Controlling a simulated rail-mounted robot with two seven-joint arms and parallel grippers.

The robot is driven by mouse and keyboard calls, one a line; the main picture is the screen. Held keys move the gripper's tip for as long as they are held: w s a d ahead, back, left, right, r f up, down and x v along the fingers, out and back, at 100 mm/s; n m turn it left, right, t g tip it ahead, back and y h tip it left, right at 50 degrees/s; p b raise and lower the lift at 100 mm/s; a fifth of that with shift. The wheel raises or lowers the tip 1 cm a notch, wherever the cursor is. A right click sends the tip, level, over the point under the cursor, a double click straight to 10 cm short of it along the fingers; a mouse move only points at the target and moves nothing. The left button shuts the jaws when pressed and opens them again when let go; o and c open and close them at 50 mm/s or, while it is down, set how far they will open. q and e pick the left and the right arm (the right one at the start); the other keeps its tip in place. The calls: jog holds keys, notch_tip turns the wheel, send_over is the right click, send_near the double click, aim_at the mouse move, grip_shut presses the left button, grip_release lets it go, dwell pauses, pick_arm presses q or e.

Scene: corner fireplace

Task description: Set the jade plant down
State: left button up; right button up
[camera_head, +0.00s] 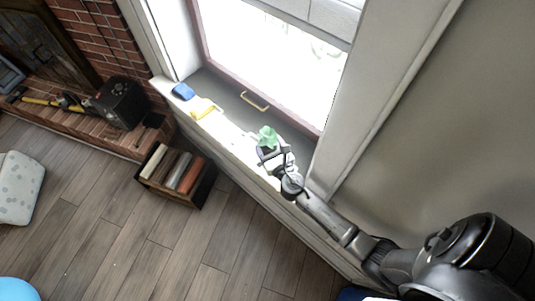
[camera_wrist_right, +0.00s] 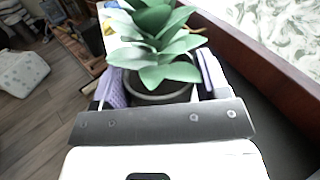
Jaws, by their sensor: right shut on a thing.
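The jade plant (camera_head: 267,136) is a green, thick-leaved plant over the window sill (camera_head: 232,138) in the head view. In the right wrist view the jade plant (camera_wrist_right: 156,45) stands upright in a dark round pot (camera_wrist_right: 158,92). My right gripper (camera_head: 268,152) is at the plant's near side, and in the wrist view its purple-lined fingers (camera_wrist_right: 160,88) are shut on the pot from both sides. The pot's base is hidden, so I cannot tell whether it touches the sill. My left gripper is not in view.
A yellow cloth-like item (camera_head: 203,108) and a blue item (camera_head: 183,91) lie on the sill to the left. The window frame (camera_head: 262,108) rises behind. A crate of books (camera_head: 176,174) stands on the floor below. Brightly lit sill lies between the plant and the yellow item.

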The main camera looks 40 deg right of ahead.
aim_at(269, 152)
jog(key=shift+f+b, duration=1.35)
jog(key=shift+f, duration=0.65)
jog(key=shift+f, duration=0.15)
jog(key=o, duration=1)
jog(key=shift+o, duration=0.2)
jog(key=shift+s, duration=0.1)
jog(key=v, duration=1)
jog(key=shift+s+a, duration=0.1)
jog(key=shift+s, duration=0.15)
jog(key=shift+s+a, duration=0.2)
jog(key=shift+s, duration=0.35)
